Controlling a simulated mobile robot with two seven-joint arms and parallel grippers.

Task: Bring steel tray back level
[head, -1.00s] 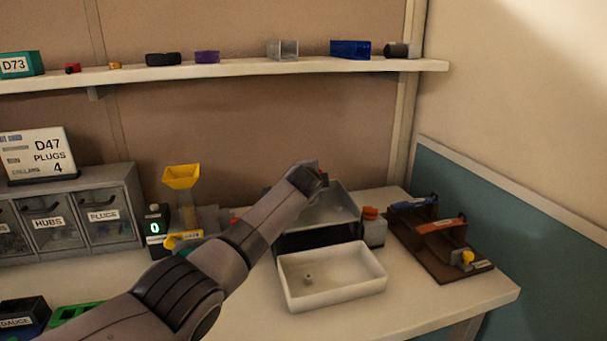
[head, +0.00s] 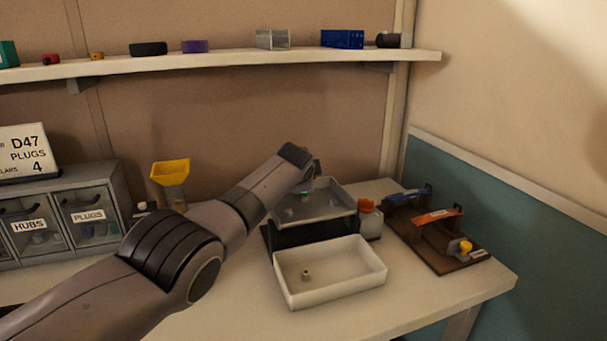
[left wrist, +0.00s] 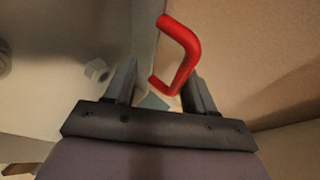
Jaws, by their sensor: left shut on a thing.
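The steel tray (head: 335,212) is near the back right of the table, above a dark stand (head: 300,237). It looks close to level, perhaps still slightly tipped toward the front, and small parts show inside. In the left wrist view, the steel tray (left wrist: 60,100) is on the left with a nut (left wrist: 97,69) in it. My left gripper (left wrist: 160,92) is shut on a red handle (left wrist: 185,40) at the tray's side; the arm mostly hides this grip in the head view. My right gripper is not in view.
A white bin (head: 335,292) with a small part (head: 306,273) stands in front of the tray. An orange-capped container (head: 369,222) is right beside the tray, and a brown rack (head: 440,250) is further right. A yellow hopper (head: 170,172) and grey drawers are left.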

